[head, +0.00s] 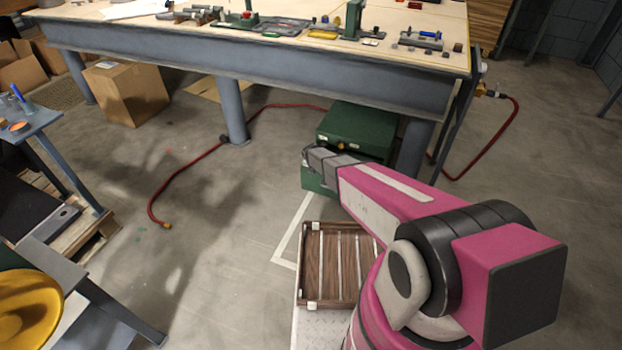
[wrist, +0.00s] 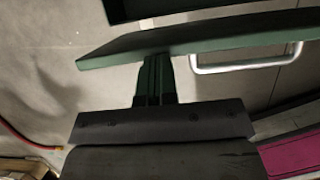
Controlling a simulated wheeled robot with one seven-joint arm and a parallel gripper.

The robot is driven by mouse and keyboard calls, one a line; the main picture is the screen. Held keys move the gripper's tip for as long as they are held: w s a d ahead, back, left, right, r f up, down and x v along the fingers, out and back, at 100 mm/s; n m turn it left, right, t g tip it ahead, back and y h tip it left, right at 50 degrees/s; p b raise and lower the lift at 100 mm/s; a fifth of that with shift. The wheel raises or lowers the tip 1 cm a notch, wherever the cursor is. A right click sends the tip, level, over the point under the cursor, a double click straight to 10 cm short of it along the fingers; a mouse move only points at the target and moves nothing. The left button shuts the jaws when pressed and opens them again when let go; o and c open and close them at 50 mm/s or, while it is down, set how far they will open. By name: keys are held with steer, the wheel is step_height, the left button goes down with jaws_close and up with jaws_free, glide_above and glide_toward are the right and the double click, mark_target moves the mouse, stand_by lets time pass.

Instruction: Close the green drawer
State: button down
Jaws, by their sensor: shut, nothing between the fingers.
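The green cabinet (head: 358,125) stands on the floor under the workbench. Its green drawer (head: 316,181) sticks out at the front, partly hidden by my arm. In the wrist view the drawer's front panel (wrist: 130,47) runs slantwise across the top, with a silver bar handle (wrist: 245,66) on its near side. My gripper (head: 308,157) is above the visible drawer part in the head view. In the wrist view its dark fingers (wrist: 156,62) are shut and empty, tips at the drawer front, left of the handle. I cannot tell whether they touch it.
A wooden slatted tray (head: 306,262) lies in front of the drawer. The workbench edge (head: 250,76) overhangs the cabinet, and a bench leg (head: 413,148) stands beside it. A red hose (head: 190,165) crosses the floor.

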steer(key=w+d, duration=0.3)
steer(key=w, duration=0.6)
steer(key=w+d, duration=0.4)
steer(key=w, duration=0.6)
steer(key=shift+w, duration=0.25)
steer(key=shift+s+f, duration=0.1)
steer(key=shift+s, duration=0.05)
